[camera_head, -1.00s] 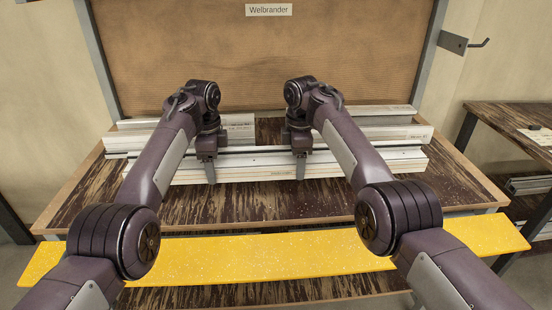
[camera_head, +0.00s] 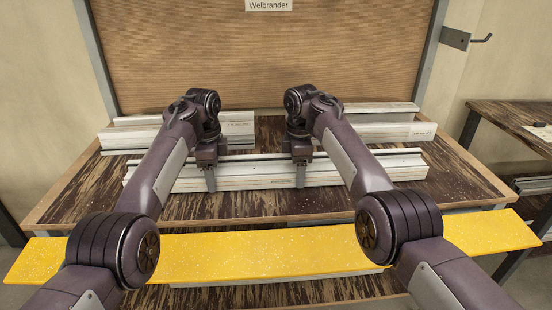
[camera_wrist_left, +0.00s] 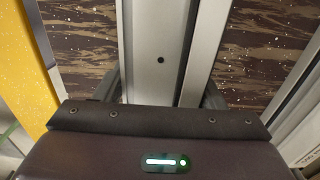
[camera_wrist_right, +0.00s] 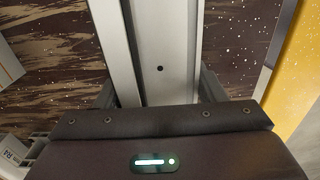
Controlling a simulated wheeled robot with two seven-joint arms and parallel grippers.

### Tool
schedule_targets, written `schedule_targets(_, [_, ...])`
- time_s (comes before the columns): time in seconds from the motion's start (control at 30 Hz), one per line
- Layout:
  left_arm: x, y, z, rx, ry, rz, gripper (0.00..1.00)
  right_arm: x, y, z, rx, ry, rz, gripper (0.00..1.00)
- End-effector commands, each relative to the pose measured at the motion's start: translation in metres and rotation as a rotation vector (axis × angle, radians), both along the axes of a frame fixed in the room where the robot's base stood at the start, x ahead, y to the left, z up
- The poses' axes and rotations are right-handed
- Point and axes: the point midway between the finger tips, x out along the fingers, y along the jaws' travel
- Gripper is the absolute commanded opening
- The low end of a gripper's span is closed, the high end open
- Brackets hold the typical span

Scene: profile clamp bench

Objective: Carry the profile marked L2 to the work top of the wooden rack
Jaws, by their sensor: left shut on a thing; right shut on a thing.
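A long pale metal profile (camera_head: 255,172) lies crosswise over the dark streaked bench top (camera_head: 245,207) in the head view. Its mark is too small to read, so I cannot tell whether it is L2. My left gripper (camera_head: 210,179) is shut on it left of its middle, and my right gripper (camera_head: 300,175) is shut on it right of its middle. Both wrist views show the profile (camera_wrist_left: 155,50) (camera_wrist_right: 165,45) running between the jaws. I cannot tell whether its underside touches the bench. Which surface is the wooden rack's work top is not clear.
More profiles lie behind, at left (camera_head: 237,129) and right (camera_head: 390,132). A yellow board (camera_head: 270,255) runs along the front. Another dark wooden table (camera_head: 510,120) stands at right. A metal hook (camera_head: 470,39) juts out at upper right.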

Motion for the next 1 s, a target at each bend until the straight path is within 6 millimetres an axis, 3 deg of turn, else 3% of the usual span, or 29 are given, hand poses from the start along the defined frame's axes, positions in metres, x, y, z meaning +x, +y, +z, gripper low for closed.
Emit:
schedule_targets(0.07, [0.0, -0.001, -0.007, -0.001, -0.003, -0.001, 0.07, 0.001, 0.001, -0.006, 0.001, -0.005, 0.002, 0.07])
schedule_targets(0.1, [0.0, -0.001, -0.008, -0.001, 0.0, -0.001, 0.65, 0.0, 0.001, -0.007, 0.001, -0.002, 0.002, 0.65])
schedule_targets(0.27, [0.0, -0.001, -0.006, -0.001, 0.0, -0.001, 0.85, 0.0, 0.001, -0.005, 0.001, -0.002, 0.001, 0.85])
schedule_targets(0.6, [0.0, 0.0, -0.001, -0.001, -0.002, 0.0, 0.85, 0.0, 0.0, -0.005, 0.0, 0.0, 0.0, 0.85])
schedule_targets(1.0, [0.0, -0.001, 0.059, -0.001, -0.001, 0.0, 0.85, 0.0, 0.0, -0.005, 0.0, 0.0, 0.0, 0.85])
